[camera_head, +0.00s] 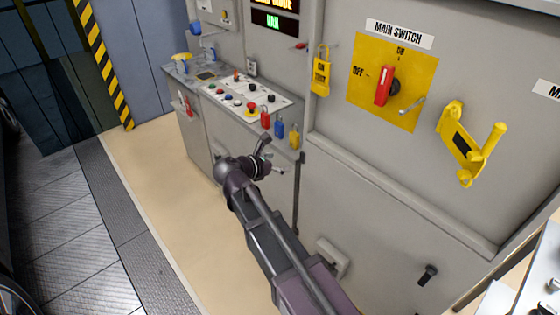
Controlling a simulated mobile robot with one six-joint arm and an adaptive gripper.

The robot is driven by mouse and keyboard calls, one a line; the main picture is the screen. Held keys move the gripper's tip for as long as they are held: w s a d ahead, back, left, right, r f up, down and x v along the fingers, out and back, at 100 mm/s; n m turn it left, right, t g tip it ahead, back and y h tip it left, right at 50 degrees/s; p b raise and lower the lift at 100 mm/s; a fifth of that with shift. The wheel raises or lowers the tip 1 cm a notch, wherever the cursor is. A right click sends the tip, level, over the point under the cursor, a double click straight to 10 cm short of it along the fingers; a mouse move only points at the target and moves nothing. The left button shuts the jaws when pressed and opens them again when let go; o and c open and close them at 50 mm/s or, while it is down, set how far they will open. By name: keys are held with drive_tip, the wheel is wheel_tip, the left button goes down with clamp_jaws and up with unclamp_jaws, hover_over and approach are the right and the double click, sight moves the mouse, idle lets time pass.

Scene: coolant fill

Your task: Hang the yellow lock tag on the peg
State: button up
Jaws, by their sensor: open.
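The yellow lock tag (320,77), shaped like a padlock with dark print, hangs upright against the grey cabinet, left of the main switch panel. A small peg appears to hold its loop at the top, but the contact is too small to make out. A short grey metal peg (411,107) sticks out at the lower right of the yellow switch panel, with nothing on it. My gripper (274,158) is open, in front of the cabinet below the control desk, lower than the tag and apart from it. Nothing shows between its fingers.
The yellow panel (364,107) carries a red rotary switch handle (383,86). Red, blue (279,130) and yellow padlocks hang along the control desk's edge. A yellow bracket (464,143) juts out at right. A black knob (428,273) sticks out lower down. The beige floor at left is clear.

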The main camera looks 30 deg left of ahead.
drive_tip(key=shift+s+f+b, duration=0.15)
drive_tip(key=shift+f+b, duration=0.3)
drive_tip(key=shift+f, duration=0.25)
idle(0.3)
